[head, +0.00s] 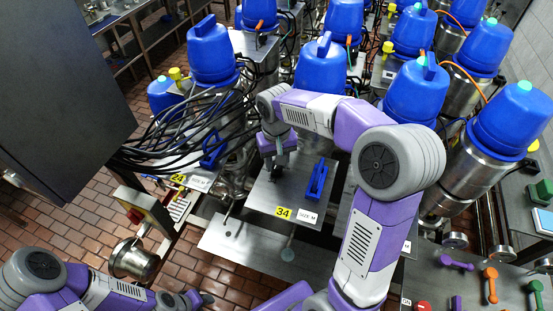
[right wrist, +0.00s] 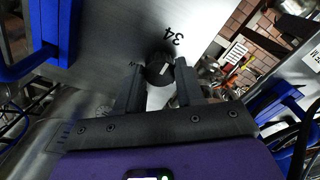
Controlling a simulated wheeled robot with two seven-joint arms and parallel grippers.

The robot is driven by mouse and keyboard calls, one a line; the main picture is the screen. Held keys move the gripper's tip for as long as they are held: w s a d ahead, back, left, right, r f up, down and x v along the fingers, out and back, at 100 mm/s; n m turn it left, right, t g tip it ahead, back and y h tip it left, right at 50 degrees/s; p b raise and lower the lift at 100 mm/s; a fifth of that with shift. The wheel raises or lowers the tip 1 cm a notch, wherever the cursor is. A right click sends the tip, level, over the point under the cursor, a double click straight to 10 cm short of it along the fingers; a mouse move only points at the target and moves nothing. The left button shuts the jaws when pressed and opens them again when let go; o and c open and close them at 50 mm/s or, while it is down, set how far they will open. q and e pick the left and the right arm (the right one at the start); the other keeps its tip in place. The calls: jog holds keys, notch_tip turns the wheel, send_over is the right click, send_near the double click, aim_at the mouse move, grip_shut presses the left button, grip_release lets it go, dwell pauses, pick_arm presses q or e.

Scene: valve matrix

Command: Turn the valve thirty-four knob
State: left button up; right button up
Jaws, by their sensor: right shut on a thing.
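The valve thirty-four knob is a small round black knob with a pale mark (right wrist: 160,69), standing on a metal plate printed with "34". In the right wrist view, my right gripper (right wrist: 158,84) has one finger on each side of it, closed on the knob. In the head view, my right gripper (head: 278,166) reaches down to the plate (head: 262,197), which has a yellow "34" label (head: 284,212) at its front edge. The gripper hides the knob there. My left arm is low at the left; its gripper (head: 197,299) shows only partly at the bottom edge.
A blue handle (head: 316,181) stands on the same plate, right of my right gripper. Blue-capped valves (head: 322,66) crowd behind. Black cables (head: 190,120) hang at the left, near the plate labelled 24 (head: 178,178). Loose coloured handles (head: 490,285) lie at the lower right.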

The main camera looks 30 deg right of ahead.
dwell(0.3)
jog(key=o, duration=1)
jog(key=shift+o, duration=0.2)
notch_tip(320, 180, up, 8)
jog(key=shift+f+p, duration=0.15)
jog(key=shift+p, duration=0.15)
